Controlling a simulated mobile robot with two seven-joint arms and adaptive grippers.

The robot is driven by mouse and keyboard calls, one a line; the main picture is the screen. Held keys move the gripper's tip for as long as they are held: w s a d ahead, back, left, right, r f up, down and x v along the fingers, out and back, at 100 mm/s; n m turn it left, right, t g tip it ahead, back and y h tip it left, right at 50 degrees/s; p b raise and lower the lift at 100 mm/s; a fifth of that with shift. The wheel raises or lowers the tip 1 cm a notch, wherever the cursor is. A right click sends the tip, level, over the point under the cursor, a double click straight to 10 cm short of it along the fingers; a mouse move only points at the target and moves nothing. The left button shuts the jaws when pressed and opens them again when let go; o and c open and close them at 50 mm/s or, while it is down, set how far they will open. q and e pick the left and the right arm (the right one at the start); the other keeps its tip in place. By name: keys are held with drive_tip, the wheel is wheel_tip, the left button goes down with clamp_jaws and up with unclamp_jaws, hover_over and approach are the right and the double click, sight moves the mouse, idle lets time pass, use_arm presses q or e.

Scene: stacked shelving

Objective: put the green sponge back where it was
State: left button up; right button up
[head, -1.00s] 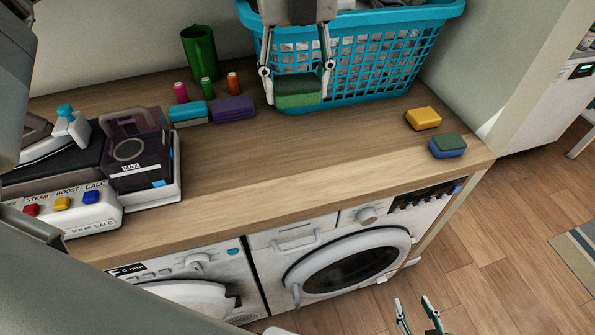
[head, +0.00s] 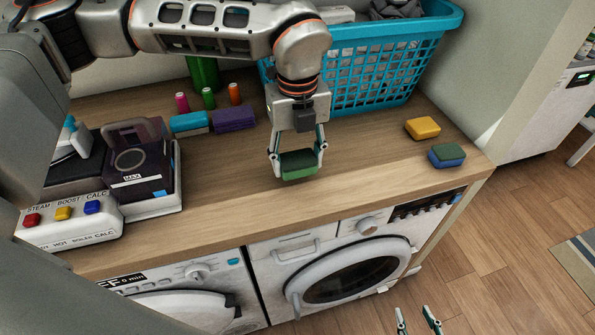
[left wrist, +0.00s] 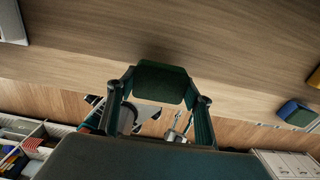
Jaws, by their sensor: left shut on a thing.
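The green sponge (head: 299,166) is between the fingers of my left gripper (head: 298,154), over the front part of the wooden counter. The gripper is shut on it. How high it is above the counter is hard to tell. In the left wrist view the sponge (left wrist: 160,84) shows dark green between the fingertips, near the counter's front edge. My right gripper (head: 419,321) is low at the bottom of the head view, in front of the washing machines, with its two fingers apart and nothing between them.
A yellow sponge (head: 422,128) and a green-and-blue sponge (head: 447,156) lie right. A blue basket (head: 385,66) stands behind; a steam iron station (head: 70,222) stands left. The middle counter (head: 380,155) is clear.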

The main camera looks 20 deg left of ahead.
sight(297, 183)
use_arm(q)
drive_tip(key=shift+f, duration=2.15)
drive_tip(key=shift+f, duration=0.2)
drive_tip(key=o, duration=1)
drive_tip(key=shift+c, duration=0.2)
wheel_tip(297, 183, up, 12)
drive_tip(key=shift+r+b, duration=0.25)
drive_tip(key=shift+b, duration=0.1)
drive_tip(key=shift+f, duration=0.1)
